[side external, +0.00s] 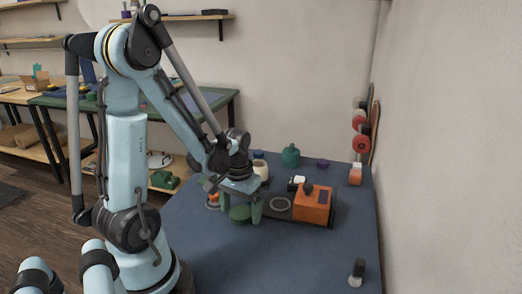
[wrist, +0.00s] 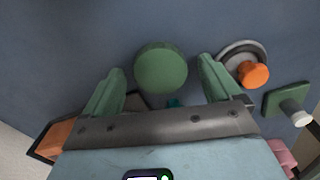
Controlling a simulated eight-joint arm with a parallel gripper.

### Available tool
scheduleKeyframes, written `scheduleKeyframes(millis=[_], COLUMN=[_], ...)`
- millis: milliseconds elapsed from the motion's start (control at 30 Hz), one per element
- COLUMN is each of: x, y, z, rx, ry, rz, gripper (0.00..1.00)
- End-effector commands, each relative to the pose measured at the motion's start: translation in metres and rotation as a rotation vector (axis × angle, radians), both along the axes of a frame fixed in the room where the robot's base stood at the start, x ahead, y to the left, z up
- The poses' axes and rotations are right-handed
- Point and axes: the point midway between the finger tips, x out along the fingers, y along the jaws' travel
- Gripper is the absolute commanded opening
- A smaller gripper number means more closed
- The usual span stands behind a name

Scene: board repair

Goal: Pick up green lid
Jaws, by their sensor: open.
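The green lid (side external: 240,213) is a round, flat-topped disc on the blue table. It also shows in the wrist view (wrist: 161,68), at top centre, with its full top visible. My gripper (side external: 242,214) is low over the table and open. In the wrist view its two green fingers (wrist: 161,75) stand on the left and right of the lid, with a visible gap on each side. I cannot tell whether the fingertips touch the table.
A teal jar (side external: 291,156) and cream jar (side external: 261,169) stand behind. An orange knob (wrist: 254,74) and green block (wrist: 286,99) lie right in the wrist view. The front table (side external: 270,262) is mostly clear.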

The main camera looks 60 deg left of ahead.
Motion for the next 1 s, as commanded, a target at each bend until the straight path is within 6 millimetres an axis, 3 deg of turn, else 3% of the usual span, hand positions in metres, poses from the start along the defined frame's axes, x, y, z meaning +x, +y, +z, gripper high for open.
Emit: scheduleKeyframes(millis=[300, 700, 1000], x=[-0.0003, -0.0002, -0.0002], y=[-0.0001, 0.0, 0.0], z=[-0.0025, -0.0023, -0.0017], rx=[0.0, 0.0, 0.0], ry=[0.0, 0.0, 0.0], rz=[0.0, 0.0, 0.0], gripper=[0.91, 0.33, 0.33])
